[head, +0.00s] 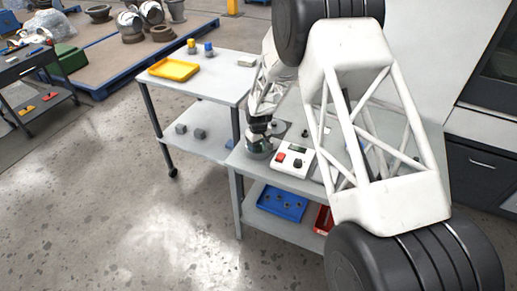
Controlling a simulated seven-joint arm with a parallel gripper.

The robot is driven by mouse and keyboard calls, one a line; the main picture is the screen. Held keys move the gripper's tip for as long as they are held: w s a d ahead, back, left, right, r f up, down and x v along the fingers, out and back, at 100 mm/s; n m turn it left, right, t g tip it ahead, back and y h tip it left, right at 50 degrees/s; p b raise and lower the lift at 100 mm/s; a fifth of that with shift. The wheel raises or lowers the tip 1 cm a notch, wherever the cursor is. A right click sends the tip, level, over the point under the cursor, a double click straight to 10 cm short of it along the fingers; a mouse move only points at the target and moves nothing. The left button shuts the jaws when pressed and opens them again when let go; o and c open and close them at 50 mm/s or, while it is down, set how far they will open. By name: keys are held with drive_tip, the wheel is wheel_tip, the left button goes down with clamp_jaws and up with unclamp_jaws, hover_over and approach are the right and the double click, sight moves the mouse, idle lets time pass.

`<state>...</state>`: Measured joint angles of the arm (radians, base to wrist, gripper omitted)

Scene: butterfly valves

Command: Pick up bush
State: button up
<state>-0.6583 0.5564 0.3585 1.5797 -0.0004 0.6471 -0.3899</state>
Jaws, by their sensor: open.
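My gripper (259,131) is small in the head view, pointing down at the left front of the nearer grey table (240,163). It is just above or at a dark grey-green round part (259,147); I cannot tell whether they touch. The jaws are open. No bush can be made out for certain. It may be among the small parts near my gripper, which are partly hidden by my arm.
A white box (298,148) with a red and a black part stands right of my gripper. A blue tray (282,212) and a red bin (322,221) are on the shelf below. A yellow tray (174,61) lies on the farther table. My arm covers the right side.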

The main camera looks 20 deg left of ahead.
idle(0.5)
drive_tip(key=c, duration=1)
drive_tip(key=shift+c, duration=0.2)
drive_tip(key=shift+r, duration=0.1)
drive_tip(key=shift+r, duration=1.75)
drive_tip(key=s+d+r, duration=0.1)
drive_tip(key=s+d, duration=0.8)
drive_tip(key=s, duration=0.3)
drive_tip(key=shift+s+d+r, duration=0.15)
drive_tip(key=shift+s+d, duration=0.1)
drive_tip(key=shift+s, duration=0.1)
